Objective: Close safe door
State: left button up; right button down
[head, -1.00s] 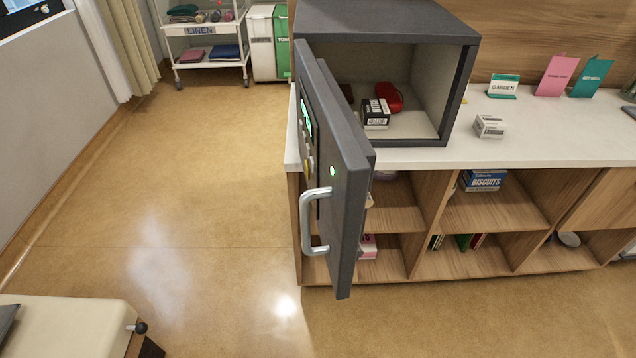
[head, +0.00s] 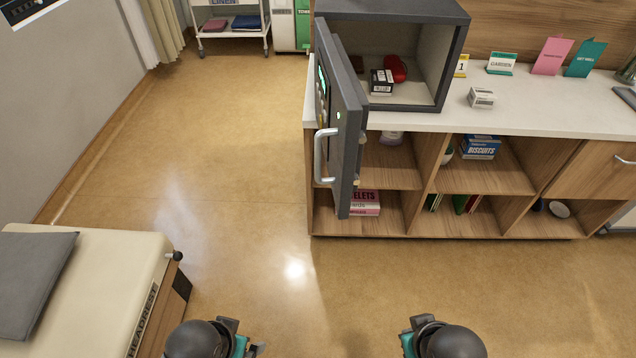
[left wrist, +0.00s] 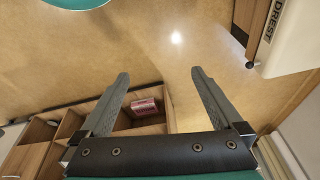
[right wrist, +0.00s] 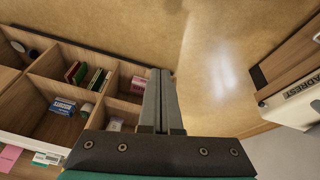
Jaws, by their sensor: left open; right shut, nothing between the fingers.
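A dark grey safe (head: 395,10) stands on the white counter of a wooden shelf unit, in the upper middle of the head view. Its door (head: 349,125) is swung wide open on the left side, jutting out past the counter's front edge. The silver handle (head: 319,155) and a green light are on the door's outer face. Inside the safe are a dark box with a white label (head: 382,82) and a red item (head: 397,68). My left gripper (left wrist: 161,78) is open and empty. My right gripper (right wrist: 161,75) is shut and empty. Both are well short of the door.
The shelf unit (head: 555,228) holds boxes and books; a small white box (head: 481,97) and cards stand on its counter (head: 560,115). A bed (head: 110,262) is at lower left and a linen cart (head: 232,30) at the back. The floor (head: 220,150) between is clear.

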aim_at(339, 190)
jog(key=w+r+n+t+p, duration=0.2)
jog(key=w+r+n+t, duration=0.55)
jog(key=w+r, duration=0.55)
jog(key=s+a+r+n+t+y, duration=0.1)
jog(key=a+r+n+t+y, duration=0.1)
jog(key=a+n+y, duration=0.4)
jog(key=s+a+r+n+t+y, duration=0.1)
jog(key=a+r+n+t+y, duration=0.15)
jog(key=a+n, duration=0.55)
pick_arm(q)
jog(key=s+a+f+g, duration=0.2)
jog(key=s+f, duration=1.7)
jog(key=f, duration=0.3)
jog(key=shift+a, duration=0.3)
pick_arm(e)
jog(key=shift+y, duration=0.25)
jog(key=w, duration=0.8)
jog(key=shift+w+a+r, duration=0.15)
jog(key=shift+w+a, duration=0.1)
jog(key=shift+w, duration=0.15)
